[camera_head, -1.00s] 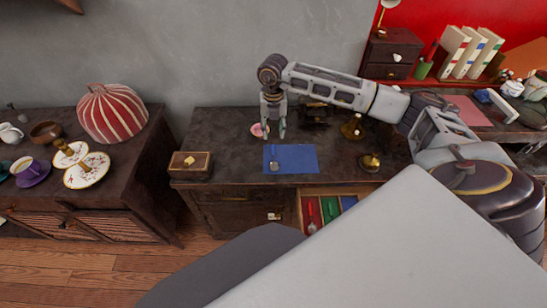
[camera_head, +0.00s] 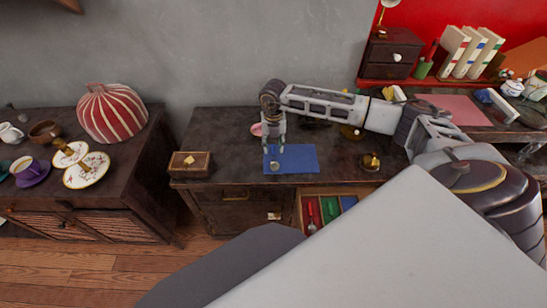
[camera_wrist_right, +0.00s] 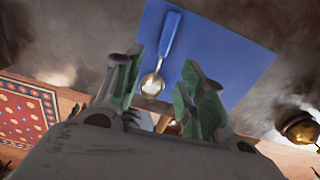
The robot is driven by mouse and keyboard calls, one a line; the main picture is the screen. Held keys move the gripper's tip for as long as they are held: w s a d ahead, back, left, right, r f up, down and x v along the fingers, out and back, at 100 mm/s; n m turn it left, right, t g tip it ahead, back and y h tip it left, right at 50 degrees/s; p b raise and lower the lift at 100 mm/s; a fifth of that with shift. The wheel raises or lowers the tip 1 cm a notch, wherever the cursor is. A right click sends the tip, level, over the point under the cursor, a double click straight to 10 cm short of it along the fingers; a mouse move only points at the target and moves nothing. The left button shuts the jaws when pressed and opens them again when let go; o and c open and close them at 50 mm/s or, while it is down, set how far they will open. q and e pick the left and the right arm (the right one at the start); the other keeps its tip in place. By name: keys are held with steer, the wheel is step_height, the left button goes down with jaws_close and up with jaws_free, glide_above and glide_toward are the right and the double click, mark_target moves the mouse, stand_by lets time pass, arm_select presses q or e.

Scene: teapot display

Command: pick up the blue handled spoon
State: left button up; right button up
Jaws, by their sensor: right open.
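The blue handled spoon (camera_wrist_right: 162,62) lies on a blue mat (camera_wrist_right: 225,60), with its silver bowl toward my gripper in the right wrist view. In the head view the spoon (camera_head: 274,165) is small, near the left part of the mat (camera_head: 300,160). In the right wrist view the green-padded fingers of my right gripper (camera_wrist_right: 160,85) stand on either side of the spoon, and nothing is held. My left gripper is not in view.
An open drawer (camera_head: 298,207) with coloured compartments is below the table's front edge. A small wooden box (camera_head: 190,164) stands left of the mat. A brass object (camera_head: 371,161) stands to its right. A pink dish (camera_head: 256,129) is behind my gripper.

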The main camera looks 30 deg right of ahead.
mark_target(274, 156)
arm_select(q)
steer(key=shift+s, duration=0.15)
arm_select(e)
steer(key=shift+s+f, duration=0.1)
steer(key=shift+f, duration=0.35)
step_height(274, 156, down, 4)
steer(key=shift+s+a+r, duration=0.1)
steer(key=shift+s+r, duration=0.05)
steer(key=shift+r, duration=0.1)
steer(key=shift+f, duration=0.4)
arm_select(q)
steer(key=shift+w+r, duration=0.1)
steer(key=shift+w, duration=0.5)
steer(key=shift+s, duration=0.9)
arm_select(e)
jaws_close()
